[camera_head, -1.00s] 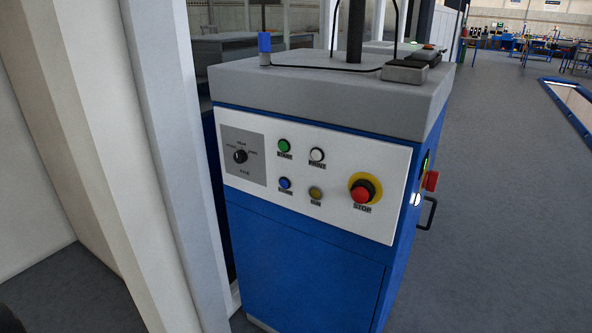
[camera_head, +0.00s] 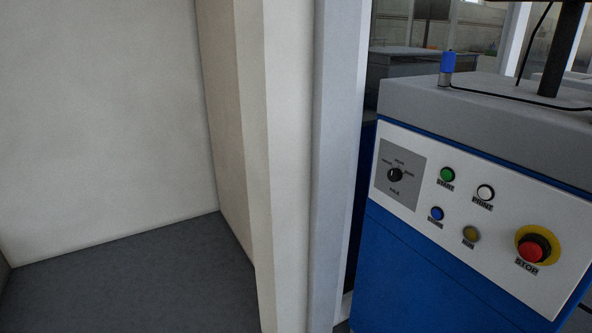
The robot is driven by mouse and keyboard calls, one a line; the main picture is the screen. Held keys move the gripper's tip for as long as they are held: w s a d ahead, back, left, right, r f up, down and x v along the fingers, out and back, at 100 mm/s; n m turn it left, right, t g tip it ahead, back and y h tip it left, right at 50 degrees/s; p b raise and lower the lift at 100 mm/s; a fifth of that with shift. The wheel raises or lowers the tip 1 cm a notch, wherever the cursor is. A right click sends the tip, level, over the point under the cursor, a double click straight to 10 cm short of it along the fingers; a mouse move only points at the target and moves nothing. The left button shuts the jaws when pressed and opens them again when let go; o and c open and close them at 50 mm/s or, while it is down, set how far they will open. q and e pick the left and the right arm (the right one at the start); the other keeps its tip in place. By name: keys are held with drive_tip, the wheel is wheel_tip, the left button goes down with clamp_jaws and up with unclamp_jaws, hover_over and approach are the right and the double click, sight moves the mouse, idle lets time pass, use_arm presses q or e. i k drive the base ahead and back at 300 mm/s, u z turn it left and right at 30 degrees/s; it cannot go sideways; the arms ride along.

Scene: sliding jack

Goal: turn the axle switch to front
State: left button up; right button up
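The axle switch (camera_head: 395,175) is a black rotary knob on a grey square plate at the left end of the white control panel. Small labels surround it, too small to read surely, and a label sits below it. The knob's pointing direction is hard to tell at this size. The panel (camera_head: 404,206) is on the front of a blue cabinet (camera_head: 400,270) with a grey top, at the right of the view. Neither of my grippers shows.
Right of the switch are a green button (camera_head: 447,174), a white button (camera_head: 485,192), a blue button (camera_head: 436,213), a yellow button (camera_head: 470,234) and a red stop button (camera_head: 532,249). A pale wall and post (camera_head: 335,160) stand close left of the cabinet. Grey floor (camera_head: 130,285) is clear at lower left.

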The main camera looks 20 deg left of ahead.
sight(395, 175)
drive_tip(key=u, duration=0.15)
drive_tip(key=k, duration=1.3)
drive_tip(key=u, duration=0.75)
drive_tip(key=i, duration=0.65)
drive_tip(key=u, duration=0.65)
drive_tip(key=i, duration=0.95)
drive_tip(key=z, duration=0.95)
drive_tip(key=i, duration=0.6)
drive_tip(key=z, duration=0.7)
